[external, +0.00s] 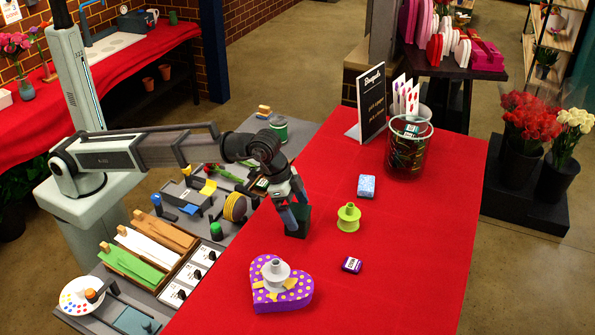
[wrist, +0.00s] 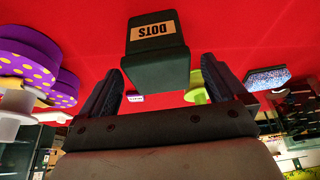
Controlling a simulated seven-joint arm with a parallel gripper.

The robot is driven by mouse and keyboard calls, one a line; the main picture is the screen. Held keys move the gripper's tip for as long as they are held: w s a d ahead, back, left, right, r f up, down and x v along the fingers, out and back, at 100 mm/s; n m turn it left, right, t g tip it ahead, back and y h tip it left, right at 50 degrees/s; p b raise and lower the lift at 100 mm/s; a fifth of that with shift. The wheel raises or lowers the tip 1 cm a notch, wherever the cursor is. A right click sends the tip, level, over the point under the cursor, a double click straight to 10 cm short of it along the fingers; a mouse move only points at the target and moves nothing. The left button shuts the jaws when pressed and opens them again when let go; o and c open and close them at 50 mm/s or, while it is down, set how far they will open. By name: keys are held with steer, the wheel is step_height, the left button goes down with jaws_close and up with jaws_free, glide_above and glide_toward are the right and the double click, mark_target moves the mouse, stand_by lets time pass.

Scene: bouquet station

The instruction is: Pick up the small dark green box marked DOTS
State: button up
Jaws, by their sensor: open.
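The small dark green box (external: 297,226) stands on the red tablecloth near the table's left edge, partly hidden by my gripper in the external view. In the wrist view the dark green box (wrist: 157,66) shows a tan label reading DOTS, upside down in the picture. My gripper (external: 291,213) is over the box, pointing down. In the wrist view the fingers of my gripper (wrist: 163,84) are apart, one to each side of the box, with visible gaps. Whether the fingers touch it lower down cannot be told.
A purple dotted heart box (external: 298,296) with a pale spool on it lies nearer the front. To the right are a lime green spool (external: 348,219), a blue speckled block (external: 367,186) and a small purple box (external: 352,265). A clear container (external: 408,150) and black sign (external: 371,103) stand behind.

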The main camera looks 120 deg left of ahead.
mark_target(297, 210)
steer(key=shift+x, duration=1.55)
steer(key=shift+c, duration=0.2)
steer(key=c, duration=1)
